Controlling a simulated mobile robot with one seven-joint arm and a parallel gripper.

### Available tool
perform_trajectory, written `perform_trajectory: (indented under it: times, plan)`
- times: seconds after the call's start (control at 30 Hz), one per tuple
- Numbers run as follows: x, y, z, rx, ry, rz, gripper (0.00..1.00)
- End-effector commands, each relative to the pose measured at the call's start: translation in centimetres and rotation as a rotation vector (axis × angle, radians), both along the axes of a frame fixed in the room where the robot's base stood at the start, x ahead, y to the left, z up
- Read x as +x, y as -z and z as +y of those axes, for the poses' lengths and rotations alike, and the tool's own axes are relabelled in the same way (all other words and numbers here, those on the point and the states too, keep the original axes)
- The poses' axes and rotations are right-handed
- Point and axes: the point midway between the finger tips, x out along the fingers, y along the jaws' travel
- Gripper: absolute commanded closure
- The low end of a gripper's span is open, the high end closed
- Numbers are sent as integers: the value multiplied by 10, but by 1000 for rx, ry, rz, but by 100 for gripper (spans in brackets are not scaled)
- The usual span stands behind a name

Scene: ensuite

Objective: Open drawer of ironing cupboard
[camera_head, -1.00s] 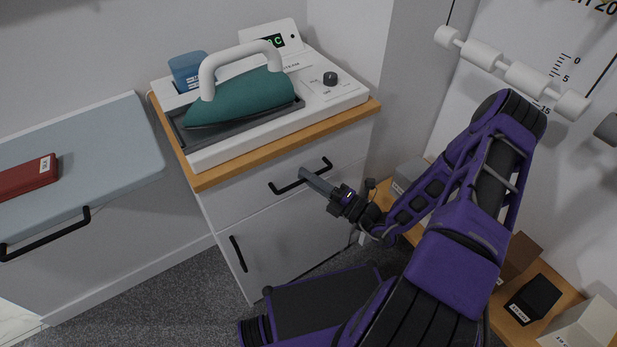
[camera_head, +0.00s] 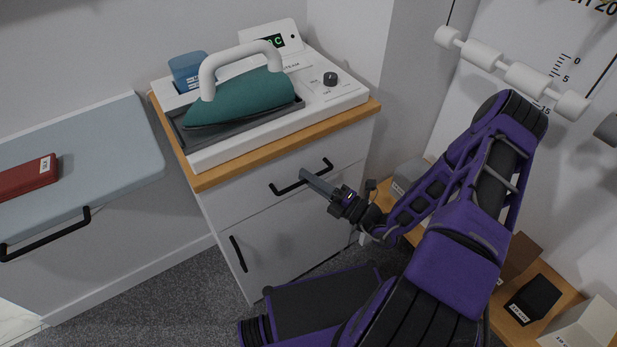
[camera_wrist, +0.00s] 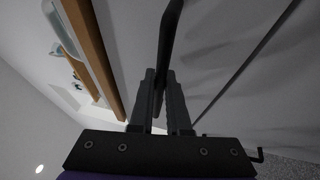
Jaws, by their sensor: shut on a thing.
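The ironing cupboard is a white cabinet (camera_head: 290,238) with a wooden top edge. Its upper drawer (camera_head: 236,200) has a black bar handle (camera_head: 287,188), and its front looks about flush with the door below. My gripper (camera_head: 307,176) reaches in from the right and is shut on the middle of this handle. In the wrist view the handle (camera_wrist: 170,30) runs in between the two fingers (camera_wrist: 162,82).
A teal iron (camera_head: 240,98) rests in a tray on the cupboard top. The lower door has its own black handle (camera_head: 238,254). An ironing board (camera_head: 95,150) stands at left. A low wooden shelf with boxes (camera_head: 533,298) is at right. Carpet lies in front.

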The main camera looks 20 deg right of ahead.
Motion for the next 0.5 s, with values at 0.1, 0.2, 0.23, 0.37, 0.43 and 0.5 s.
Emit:
perform_trajectory:
  times: [0.1, 0.2, 0.23, 0.37, 0.43, 0.5]
  plan:
    - [-11, -1, -4, 0, 2, 2, 100]
    - [-27, -2, -10, 2, 2, 3, 100]
    - [-33, -2, -11, 3, 2, 4, 100]
    - [-62, -1, -21, 3, 3, 5, 100]
    - [-79, -1, -27, 3, 4, 4, 100]
    - [-97, -1, -32, 2, 3, 4, 100]
